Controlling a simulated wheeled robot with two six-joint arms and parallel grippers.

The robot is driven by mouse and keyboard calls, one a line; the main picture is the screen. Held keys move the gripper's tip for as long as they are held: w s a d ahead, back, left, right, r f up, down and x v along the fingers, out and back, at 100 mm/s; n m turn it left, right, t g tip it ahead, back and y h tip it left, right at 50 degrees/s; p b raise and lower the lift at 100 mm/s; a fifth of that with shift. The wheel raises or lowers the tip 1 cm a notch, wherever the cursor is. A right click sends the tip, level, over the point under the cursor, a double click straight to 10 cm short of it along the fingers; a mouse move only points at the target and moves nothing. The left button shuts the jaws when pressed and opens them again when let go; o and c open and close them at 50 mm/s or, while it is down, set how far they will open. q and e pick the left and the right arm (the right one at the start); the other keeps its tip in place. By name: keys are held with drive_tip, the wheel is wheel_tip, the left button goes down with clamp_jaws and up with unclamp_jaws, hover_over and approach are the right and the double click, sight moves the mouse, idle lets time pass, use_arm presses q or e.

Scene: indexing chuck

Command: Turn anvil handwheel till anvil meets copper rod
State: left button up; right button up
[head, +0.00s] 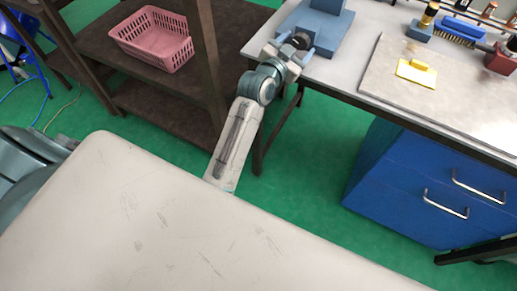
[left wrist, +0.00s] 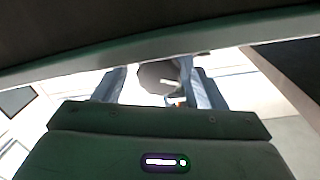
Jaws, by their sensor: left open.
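A blue machine (head: 325,28) stands at the near left corner of the bench, cut off by the top edge of the head view. My left gripper (head: 290,47) is at its left side, with its fingers open. A dark round part (head: 301,40), perhaps the handwheel, shows at the fingers in the head view. In the left wrist view a grey round part (left wrist: 158,76) lies between the two open fingers (left wrist: 160,88); I cannot tell whether they touch it. The anvil and the copper rod cannot be made out. My right gripper is not in view.
Blue drawers (head: 400,185) are below. A brown shelf (head: 110,60) with a pink basket (head: 155,38) stands left.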

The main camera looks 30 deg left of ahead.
use_arm(q)
drive_tip(key=n+b, duration=0.1)
drive_tip(key=n, duration=0.2)
drive_tip(key=shift+f+n, duration=0.15)
drive_tip(key=shift+n, duration=0.25)
drive_tip(key=s+a+b, duration=0.1)
drive_tip(key=s+b, duration=0.1)
drive_tip(key=s, duration=0.9)
wheel_tip(320, 180, down, 16)
drive_tip(key=w+a+f+g+p, duration=0.1)
drive_tip(key=w+g+p, duration=0.1)
drive_tip(key=g+p, duration=0.1)
drive_tip(key=s+a+f+g, duration=0.1)
drive_tip(key=s+f+g, duration=0.1)
drive_tip(key=f, duration=0.7)
drive_tip(key=s+a+f+n+g+y+p, duration=0.1)
drive_tip(key=s+f+g, duration=0.1)
drive_tip(key=f, duration=0.7)
drive_tip(key=shift+s+f, duration=0.35)
drive_tip(key=shift+s, duration=0.5)
